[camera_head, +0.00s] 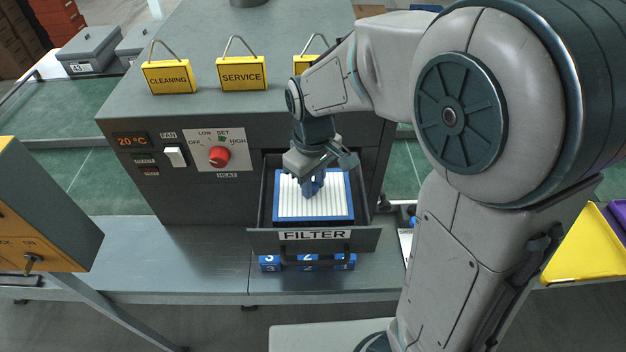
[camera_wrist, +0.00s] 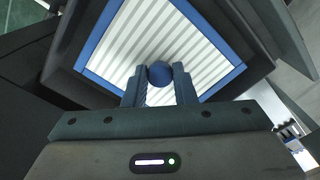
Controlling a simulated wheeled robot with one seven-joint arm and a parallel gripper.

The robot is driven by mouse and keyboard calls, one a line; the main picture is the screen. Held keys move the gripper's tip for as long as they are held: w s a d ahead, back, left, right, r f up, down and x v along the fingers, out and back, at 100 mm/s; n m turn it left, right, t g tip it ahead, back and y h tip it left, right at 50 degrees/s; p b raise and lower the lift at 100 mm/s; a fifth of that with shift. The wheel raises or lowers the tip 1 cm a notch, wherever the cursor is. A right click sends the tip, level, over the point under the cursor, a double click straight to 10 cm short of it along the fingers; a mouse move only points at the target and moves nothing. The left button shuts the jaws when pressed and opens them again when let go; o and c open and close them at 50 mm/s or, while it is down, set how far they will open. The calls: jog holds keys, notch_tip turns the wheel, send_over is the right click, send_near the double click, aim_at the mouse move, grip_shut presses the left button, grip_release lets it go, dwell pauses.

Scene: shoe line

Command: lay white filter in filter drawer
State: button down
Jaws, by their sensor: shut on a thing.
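The white filter (camera_head: 330,208) is a pleated white panel in a blue frame, with a round blue knob at its middle. In the head view it lies within the walls of the open dark filter drawer (camera_head: 371,236), which carries a FILTER label. My gripper (camera_head: 312,190) is over the filter. In the wrist view my gripper (camera_wrist: 160,85) has its two fingers shut on the blue knob (camera_wrist: 160,72), and the pleats of the white filter (camera_wrist: 125,40) show behind. The drawer's dark wall (camera_wrist: 62,65) surrounds the frame there. Whether the filter touches the drawer floor I cannot tell.
The machine front has a red heat knob (camera_head: 219,156), a white fan switch (camera_head: 175,156) and a temperature display (camera_head: 132,140). Yellow CLEANING (camera_head: 168,77) and SERVICE (camera_head: 241,73) signs stand on top. Blue numbered blocks (camera_head: 307,257) sit below the drawer front. A yellow-sided box (camera_head: 45,240) stands left.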

jog(key=shift+f+b, duration=0.4)
jog(key=shift+f, duration=0.2)
jog(key=c, duration=1.1)
grip_release()
jog(key=shift+r, duration=0.1)
notch_tip(320, 180, up, 14)
jog(key=b, duration=0.1)
jog(key=s+d+f+m+t, duration=0.3)
jog(key=s+d+f+m, duration=0.4)
jog(key=s+d, duration=0.4)
jog(key=shift+s+d+f+m, duration=0.25)
jog(key=shift+d+m, duration=0.25)
jog(key=shift+m, duration=0.3)
